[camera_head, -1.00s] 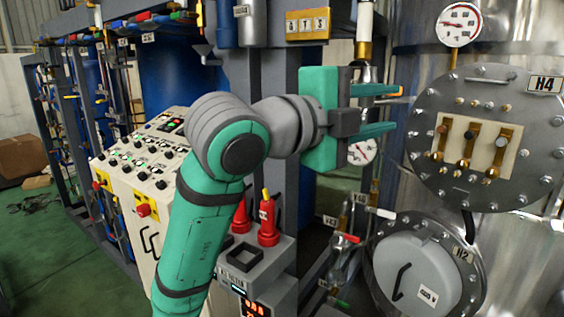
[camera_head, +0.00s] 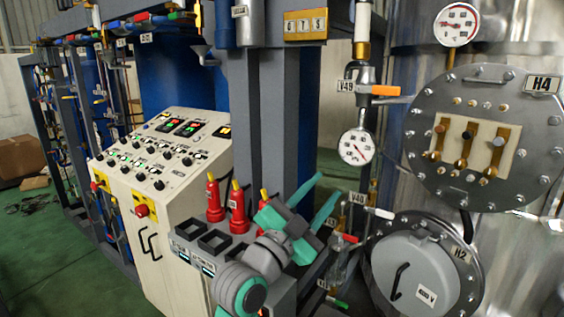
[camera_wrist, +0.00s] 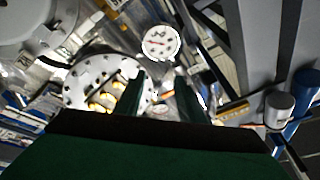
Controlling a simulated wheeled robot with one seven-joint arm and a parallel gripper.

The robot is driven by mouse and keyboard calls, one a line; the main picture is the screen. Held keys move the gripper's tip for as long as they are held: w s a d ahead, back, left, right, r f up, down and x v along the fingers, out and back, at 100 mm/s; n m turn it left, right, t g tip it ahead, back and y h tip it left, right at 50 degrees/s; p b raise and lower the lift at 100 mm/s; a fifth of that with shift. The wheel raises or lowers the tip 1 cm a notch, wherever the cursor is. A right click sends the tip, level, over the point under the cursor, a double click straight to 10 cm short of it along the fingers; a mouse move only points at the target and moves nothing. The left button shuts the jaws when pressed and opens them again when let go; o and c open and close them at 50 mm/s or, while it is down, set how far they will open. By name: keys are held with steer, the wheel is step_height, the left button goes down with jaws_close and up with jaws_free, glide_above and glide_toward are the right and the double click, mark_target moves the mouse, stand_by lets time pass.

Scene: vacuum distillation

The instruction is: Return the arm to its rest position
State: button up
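My gripper (camera_head: 320,213) is in the lower middle of the head view, its two teal fingers spread apart and pointing up and to the right. Nothing shows between the fingers. It is in front of the grey frame post, just right of the red bottles (camera_head: 236,208). My arm is folded low, with a joint at the bottom edge of the picture. In the wrist view my gripper (camera_wrist: 158,82) shows two dark fingers with a gap between them.
A cream control panel (camera_head: 150,190) stands to the left. The orange-handled valve V49 (camera_head: 384,90) and a gauge (camera_head: 356,146) are above right of my gripper. Flange H4 (camera_head: 480,135) and round hatch H2 (camera_head: 415,275) are on the steel vessel at right.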

steer(key=s+a+f+n+t+y, duration=0.15)
steer(key=f+n+y, duration=0.3)
steer(key=f, duration=0.65)
steer(key=s+a+f+n+t+y, duration=0.1)
steer(key=a+f+n+t+y, duration=0.15)
steer(key=f+n, duration=0.6)
steer(key=s+a+f+n+g+y, duration=0.1)
steer(key=s+f+y, duration=0.1)
steer(key=s+f, duration=0.5)
steer(key=s+a+f+n+g+y, duration=0.15)
steer(key=s+f, duration=0.25)
steer(key=f, duration=0.7)
steer(key=s+f+n+g+y, duration=0.1)
steer(key=s+f+y, duration=0.1)
steer(key=s+f, duration=0.4)
steer(key=s+f+n+y, duration=0.1)
steer(key=s+f, duration=0.2)
steer(key=s, duration=0.6)
steer(key=s+a+m+g, duration=0.1)
steer(key=s+a, duration=0.1)
steer(key=s, duration=1.5)
steer(key=shift+s+f+g, duration=0.15)
steer(key=shift+f+g, duration=0.2)
steer(key=shift+f, duration=0.05)
steer(key=shift+c, duration=0.6)
